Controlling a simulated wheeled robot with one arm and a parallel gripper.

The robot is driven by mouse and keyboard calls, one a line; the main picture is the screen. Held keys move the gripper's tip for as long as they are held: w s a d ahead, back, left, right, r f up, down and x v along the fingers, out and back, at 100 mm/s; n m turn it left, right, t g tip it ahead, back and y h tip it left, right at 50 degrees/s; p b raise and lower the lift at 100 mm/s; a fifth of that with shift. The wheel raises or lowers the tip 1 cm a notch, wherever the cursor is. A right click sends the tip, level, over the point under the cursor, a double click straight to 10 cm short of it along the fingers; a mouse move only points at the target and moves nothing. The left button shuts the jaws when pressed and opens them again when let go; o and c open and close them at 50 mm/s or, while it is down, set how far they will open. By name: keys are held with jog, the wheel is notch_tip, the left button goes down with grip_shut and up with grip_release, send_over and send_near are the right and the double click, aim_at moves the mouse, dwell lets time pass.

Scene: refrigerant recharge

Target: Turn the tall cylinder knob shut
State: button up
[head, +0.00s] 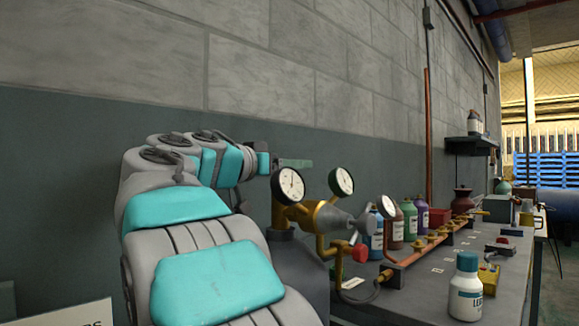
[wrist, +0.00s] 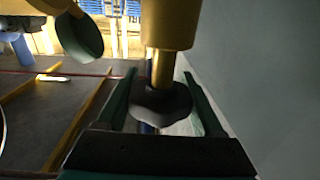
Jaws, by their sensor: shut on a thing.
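The tall cylinder, a dark grey bottle (head: 300,265), stands behind my arm in the head view, with a brass regulator and gauges on top. In the wrist view a dark lobed knob (wrist: 160,103) sits on a brass stem below a yellow body. My gripper (wrist: 163,100) has one green finger on each side of this knob and is shut on it. In the head view the green gripper (head: 295,163) shows only partly, above and behind the left gauge. The knob cannot be made out there.
Two round gauges (head: 291,185) (head: 342,182) stand close to my gripper. A grey cone-shaped fitting (head: 335,218) and a red knob (head: 360,253) are to the right. The bench (head: 420,300) holds a brass manifold, several bottles and a white bottle (head: 466,290). A wall rises behind.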

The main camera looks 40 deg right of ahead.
jog(key=shift+f+g, duration=0.1)
jog(key=shift+g, duration=0.3)
jog(key=m+g, duration=0.2)
jog(key=g, duration=0.1)
jog(key=s+m+g, duration=0.1)
jog(key=m+g, duration=0.1)
jog(key=g, duration=0.1)
jog(key=shift+b, duration=0.35)
jog(key=shift+s+a+m+g+y+p, duration=0.15)
jog(key=shift+m+g+y+p, duration=0.45)
jog(key=shift+m+g, duration=0.6)
jog(key=o, duration=1.4)
jog(key=shift+g, duration=0.4)
jog(key=shift+s, duration=0.1)
jog(key=shift+n+t+b, duration=0.35)
jog(key=shift+n+t, duration=0.15)
jog(key=shift+t, duration=0.1)
